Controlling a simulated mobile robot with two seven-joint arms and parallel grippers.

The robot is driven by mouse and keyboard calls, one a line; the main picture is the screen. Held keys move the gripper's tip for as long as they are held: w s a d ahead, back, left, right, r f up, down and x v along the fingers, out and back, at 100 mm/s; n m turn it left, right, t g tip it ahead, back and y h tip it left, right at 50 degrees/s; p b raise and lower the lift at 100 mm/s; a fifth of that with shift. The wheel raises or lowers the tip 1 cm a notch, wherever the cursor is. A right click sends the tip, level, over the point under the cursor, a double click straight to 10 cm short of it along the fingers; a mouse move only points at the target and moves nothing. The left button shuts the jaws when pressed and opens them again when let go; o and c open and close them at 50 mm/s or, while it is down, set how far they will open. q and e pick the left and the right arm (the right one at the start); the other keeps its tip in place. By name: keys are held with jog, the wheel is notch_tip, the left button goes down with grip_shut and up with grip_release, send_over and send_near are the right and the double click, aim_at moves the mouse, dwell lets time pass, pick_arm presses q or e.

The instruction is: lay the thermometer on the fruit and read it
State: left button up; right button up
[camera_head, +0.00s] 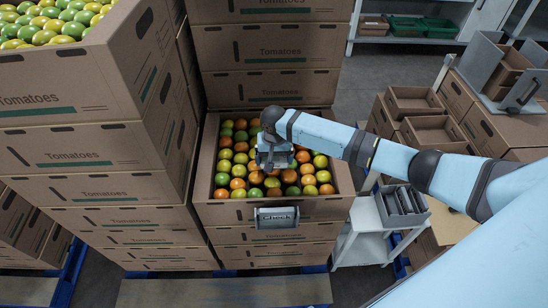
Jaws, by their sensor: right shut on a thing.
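The fruit (238,184) is a layer of green, yellow, orange and red tomatoes in an open cardboard box (343,180) on top of a stack. My right gripper (273,166) comes in from the right and points down over the middle of the fruit. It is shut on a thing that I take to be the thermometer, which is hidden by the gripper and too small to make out. I cannot tell whether it touches the tomatoes. No reading can be seen. My left gripper is not in view.
A grey "Check" sign (277,217) hangs on the box's front. A taller stack of tomato boxes (85,140) stands close on the left, and more boxes (268,50) stand behind. On the right are a small white table (362,215) with a grey holder (403,203) and empty cartons (430,130).

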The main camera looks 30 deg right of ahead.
jog(key=shift+f, duration=0.1)
jog(key=o, duration=0.6)
notch_tip(320, 180, up, 12)
jog(key=shift+r, duration=0.2)
dwell(0.5)
